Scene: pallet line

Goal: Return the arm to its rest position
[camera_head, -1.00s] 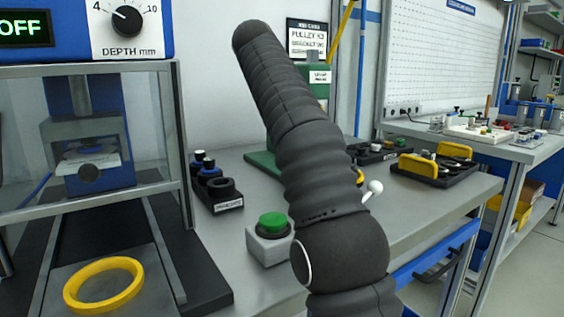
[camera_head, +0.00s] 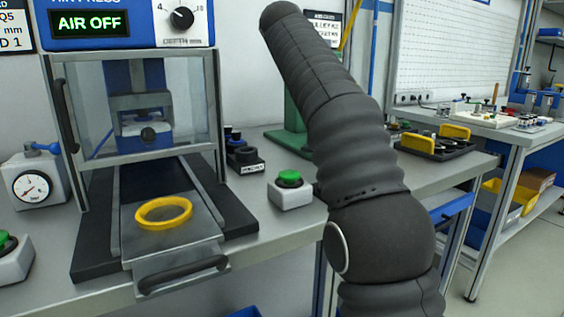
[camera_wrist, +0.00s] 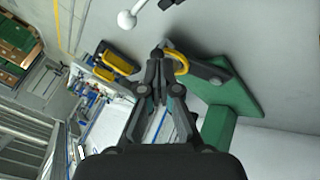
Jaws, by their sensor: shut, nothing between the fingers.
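My gripper (camera_wrist: 161,62) shows in the wrist view with its fingers drawn together and nothing between them. A yellow ring or hook shape shows just behind the fingertips, and I cannot tell how far behind. In the head view my dark, ribbed arm rises from the lower right toward the top middle, bent at a round joint. My gripper does not show in the head view; the arm hides part of the bench behind it.
The air press stands at left, its open drawer (camera_head: 181,284) holding a yellow ring (camera_head: 163,213). A green button box (camera_head: 290,190) sits beside my arm. Black trays with yellow handles (camera_head: 437,146) stand at right. A dial gauge (camera_head: 37,183) stands far left.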

